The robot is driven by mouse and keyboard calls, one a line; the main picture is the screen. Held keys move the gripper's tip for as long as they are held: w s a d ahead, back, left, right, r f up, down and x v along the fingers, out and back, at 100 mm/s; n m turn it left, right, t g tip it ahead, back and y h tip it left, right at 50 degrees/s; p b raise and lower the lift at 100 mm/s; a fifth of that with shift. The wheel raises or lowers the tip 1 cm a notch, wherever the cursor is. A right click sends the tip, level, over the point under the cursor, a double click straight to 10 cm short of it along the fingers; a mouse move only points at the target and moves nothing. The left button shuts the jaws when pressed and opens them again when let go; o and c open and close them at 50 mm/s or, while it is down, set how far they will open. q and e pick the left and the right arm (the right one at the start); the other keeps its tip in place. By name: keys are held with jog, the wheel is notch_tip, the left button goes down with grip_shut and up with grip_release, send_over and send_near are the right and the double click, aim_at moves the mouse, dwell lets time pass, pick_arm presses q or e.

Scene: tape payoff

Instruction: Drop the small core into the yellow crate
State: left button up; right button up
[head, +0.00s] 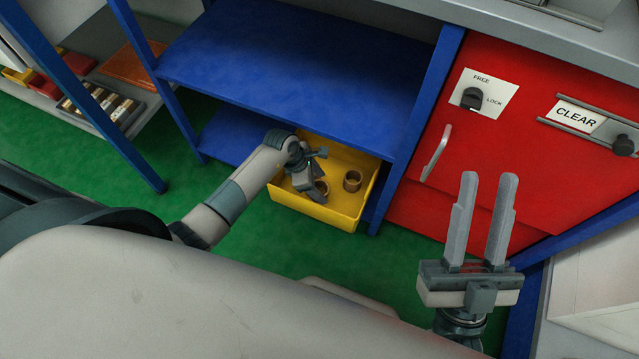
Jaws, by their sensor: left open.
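The yellow crate (345,212) stands low at the foot of the blue shelf, partly under it. A small brown ring-shaped core (352,181) sits in the crate toward its right side. A second brown core (321,189) is in the crate further left, close by my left gripper and partly hidden by it. My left gripper (312,178) reaches over the crate, pointing down, open; I cannot tell whether it touches the nearer core. My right gripper (482,192) is open and empty, fingers pointing up, in front of the red cabinet.
The blue shelf (300,65) overhangs the crate's back, with a blue post at its right. The red cabinet (480,150) has a handle, a FREE/LOCK knob and a CLEAR slider. A rack at far left holds a tray (103,105) and small bins. Green floor lies bare left of the crate.

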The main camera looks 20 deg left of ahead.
pick_arm(q)
jog(key=p+v, duration=0.2)
jog(key=v, duration=0.5)
jog(key=shift+r, duration=0.35)
pick_arm(e)
notch_tip(320, 180, down, 7)
jog(key=a+g, duration=0.2)
jog(key=g, duration=0.2)
jog(key=shift+w+a+r+h, duration=0.2)
jog(key=shift+w+h, duration=0.2)
jog(key=shift+w, duration=0.05)
